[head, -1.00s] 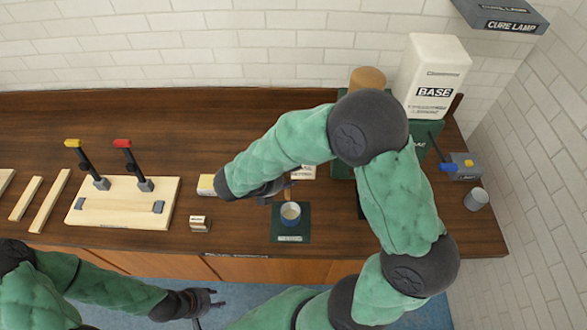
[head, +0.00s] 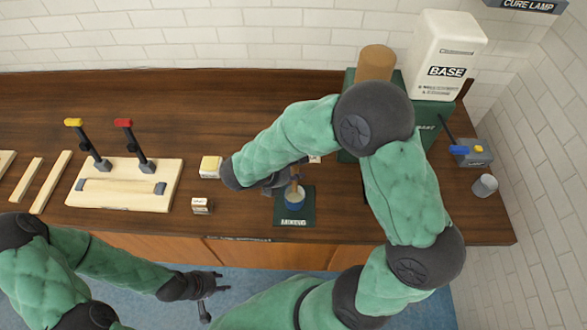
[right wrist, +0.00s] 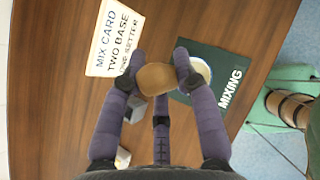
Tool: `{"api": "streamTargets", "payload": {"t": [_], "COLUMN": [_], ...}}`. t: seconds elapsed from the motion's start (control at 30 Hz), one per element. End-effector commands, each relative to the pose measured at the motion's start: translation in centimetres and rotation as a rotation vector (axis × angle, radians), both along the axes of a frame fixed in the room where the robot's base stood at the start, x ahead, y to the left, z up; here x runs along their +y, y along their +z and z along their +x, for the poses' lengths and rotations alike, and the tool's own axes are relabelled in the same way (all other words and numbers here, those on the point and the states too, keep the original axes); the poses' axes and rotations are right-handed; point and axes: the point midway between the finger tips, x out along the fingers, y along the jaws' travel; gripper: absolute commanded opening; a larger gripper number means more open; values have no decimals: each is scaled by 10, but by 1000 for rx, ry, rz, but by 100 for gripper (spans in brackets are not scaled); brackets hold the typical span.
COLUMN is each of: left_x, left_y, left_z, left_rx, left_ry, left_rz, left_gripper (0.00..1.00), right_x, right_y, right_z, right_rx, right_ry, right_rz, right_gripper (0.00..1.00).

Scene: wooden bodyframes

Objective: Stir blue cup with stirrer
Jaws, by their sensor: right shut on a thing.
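The blue cup (head: 295,203) stands on the dark green mixing mat (head: 306,214) near the counter's front edge. My right gripper (head: 291,181) is over it, shut on the brown wooden stirrer (head: 295,188), which stands upright at the cup's mouth. In the right wrist view, the stirrer (right wrist: 157,78) is between the fingertips, and the cup's pale rim (right wrist: 205,70) shows partly behind the right finger. The stirrer's lower end is hidden, so its depth in the cup cannot be told. My left gripper (head: 219,281) is empty and open, in front of the counter.
A mix card (right wrist: 115,38) lies beside the mat. A small labelled block (head: 201,206) and a yellow-topped block (head: 210,167) are left of the cup. A grey cup (head: 485,185) stands far right.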

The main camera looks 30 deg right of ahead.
Motion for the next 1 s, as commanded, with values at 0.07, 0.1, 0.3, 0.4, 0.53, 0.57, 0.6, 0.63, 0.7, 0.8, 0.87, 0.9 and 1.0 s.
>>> {"api": "streamTargets", "payload": {"t": [0.07, 0.1, 0.3, 0.4, 0.53, 0.57, 0.6, 0.63, 0.7, 0.8, 0.87, 0.9, 1.0], "left_x": [0, 0, 0, 0, 0, 0, 0, 0, 0, 0, 0, 0, 0], "left_y": [-7, -9, -19, -24, -31, -32, -34, -36, -40, -44, -47, -48, -51], "left_z": [0, 0, 0, 0, 0, 0, 0, 0, 0, 0, 0, 0, 0], "left_rx": [0, 0, 0, 0, 0, 0, 0, 0, 0, 0, 0, 0, 0], "left_ry": [0, 0, 0, 0, 0, 0, 0, 0, 0, 0, 0, 0, 0], "left_rz": [0, 0, 0, 0, 0, 0, 0, 0, 0, 0, 0, 0, 0], "left_gripper": [40, 40, 40, 40, 40, 40, 40, 40, 40, 40, 40, 40, 40], "right_x": [0, 0, 0, 0, 0, 0, 0, 0, 0, 0, 0, 0, 0], "right_y": [-8, -11, -24, -31, -40, -42, -45, -47, -52, -58, -61, -63, -66], "right_z": [0, 0, 0, 0, 0, 0, 0, 0, 0, 0, 0, 0, 0], "right_rx": [0, 0, -1, 0, 1, 1, 1, 0, 0, 0, 0, 0, -1], "right_ry": [0, 0, -1, 0, 1, 1, 1, 1, 1, 0, 0, 0, -1], "right_rz": [0, 0, 0, 0, 0, 0, 0, -1, -1, -1, -1, -1, -1], "right_gripper": [7, 7, 7, 7, 7, 7, 7, 7, 7, 7, 7, 7, 7]}}
